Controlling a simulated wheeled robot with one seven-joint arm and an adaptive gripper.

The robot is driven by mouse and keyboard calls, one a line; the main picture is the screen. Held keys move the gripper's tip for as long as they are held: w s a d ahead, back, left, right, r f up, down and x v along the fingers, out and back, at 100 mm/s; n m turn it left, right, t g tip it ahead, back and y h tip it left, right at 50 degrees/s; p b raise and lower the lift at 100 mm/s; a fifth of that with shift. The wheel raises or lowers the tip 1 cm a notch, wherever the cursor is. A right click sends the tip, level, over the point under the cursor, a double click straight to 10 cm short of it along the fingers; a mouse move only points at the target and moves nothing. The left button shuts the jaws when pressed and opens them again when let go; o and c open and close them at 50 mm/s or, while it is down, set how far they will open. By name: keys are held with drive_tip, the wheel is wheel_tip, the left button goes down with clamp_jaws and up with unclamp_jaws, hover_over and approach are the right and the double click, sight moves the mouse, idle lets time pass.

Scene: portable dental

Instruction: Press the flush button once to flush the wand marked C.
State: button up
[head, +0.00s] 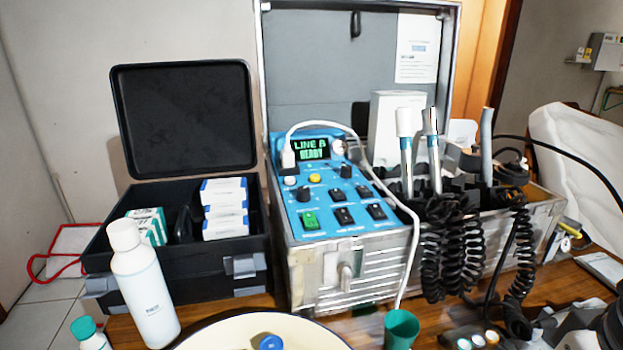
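The blue control panel (325,222) sits in the left part of an open metal case. Its display (310,149) reads "LINE B" with "READY" below. On the panel are a yellow round button (314,178), a white round one (290,181), black knobs, a green rocker switch (310,220) and several black switches. Their labels are too small to read, so I cannot tell which is the flush button. Wands stand upright to the right: a white-topped one (404,125), a slim one (433,150) and a grey one (487,140). No letter C is legible. My gripper's fingers are not visible.
A white tube arches over the panel and hangs down its right front. A black case (180,270) with boxes stands at left. A white bottle (145,285), cream basin (225,335) and green cup (401,327) stand in front. Coiled black cords (440,250) hang right.

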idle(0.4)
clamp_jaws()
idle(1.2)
